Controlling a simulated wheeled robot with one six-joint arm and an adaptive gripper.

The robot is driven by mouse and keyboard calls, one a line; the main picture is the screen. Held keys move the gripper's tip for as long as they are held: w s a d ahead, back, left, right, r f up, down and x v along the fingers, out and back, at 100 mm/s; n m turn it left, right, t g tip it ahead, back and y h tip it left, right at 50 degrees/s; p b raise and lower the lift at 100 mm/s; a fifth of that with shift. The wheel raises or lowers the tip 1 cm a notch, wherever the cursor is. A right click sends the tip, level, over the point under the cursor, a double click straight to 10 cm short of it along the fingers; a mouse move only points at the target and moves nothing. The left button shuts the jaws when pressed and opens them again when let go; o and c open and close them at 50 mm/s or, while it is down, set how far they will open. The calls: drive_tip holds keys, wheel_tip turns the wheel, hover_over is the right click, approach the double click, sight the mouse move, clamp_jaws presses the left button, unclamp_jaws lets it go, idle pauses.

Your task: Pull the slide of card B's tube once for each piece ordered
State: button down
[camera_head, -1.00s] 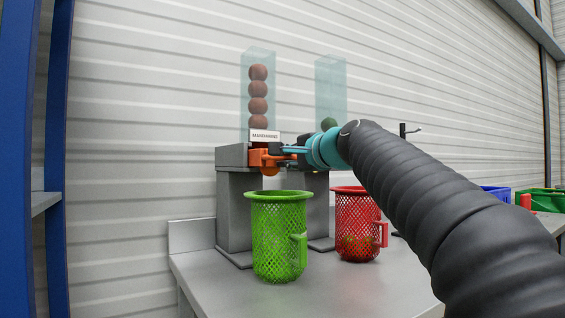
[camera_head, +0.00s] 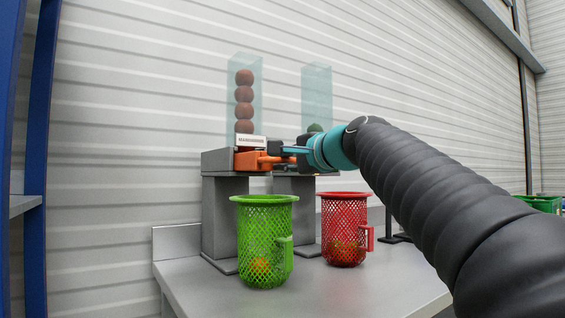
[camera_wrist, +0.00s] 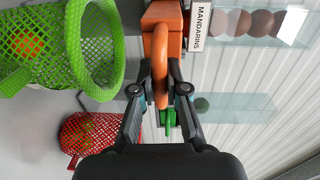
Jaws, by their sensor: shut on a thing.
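A clear tube (camera_head: 258,85) holds a stack of several brownish-orange balls. Its white label (camera_head: 252,141) reads MANDARINS in the wrist view (camera_wrist: 200,27). The orange slide (camera_head: 247,160) is at the tube's foot. My gripper (camera_head: 288,155) is shut on the slide's orange loop handle (camera_wrist: 161,72). The green basket (camera_head: 267,219) stands below this slide, with an orange ball (camera_head: 260,264) at its bottom. A second clear tube (camera_head: 317,85) has a dark green ball (camera_head: 315,128) low inside. Its green slide (camera_wrist: 170,122) shows in the wrist view. No order card is in view.
A red basket (camera_head: 344,226) stands to the right on the grey table (camera_head: 330,294), with some pieces in its bottom. A green bin (camera_head: 545,203) is at the far right. The table front is clear.

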drive_tip(key=shift+w, duration=0.1)
idle(0.4)
drive_tip(key=p+x, duration=0.4)
drive_tip(key=x, duration=0.6)
drive_tip(key=shift+r+p, duration=0.35)
idle(0.6)
idle(0.4)
drive_tip(key=shift+f+b+v, duration=0.2)
drive_tip(key=shift+b+v, duration=1)
drive_tip(key=shift+v, duration=1.4)
drive_tip(key=shift+f+b+v, duration=0.2)
drive_tip(key=shift+b+v, duration=0.95)
drive_tip(key=shift+v, duration=1.4)
drive_tip(key=shift+r, duration=0.1)
drive_tip(key=shift+a, duration=0.1)
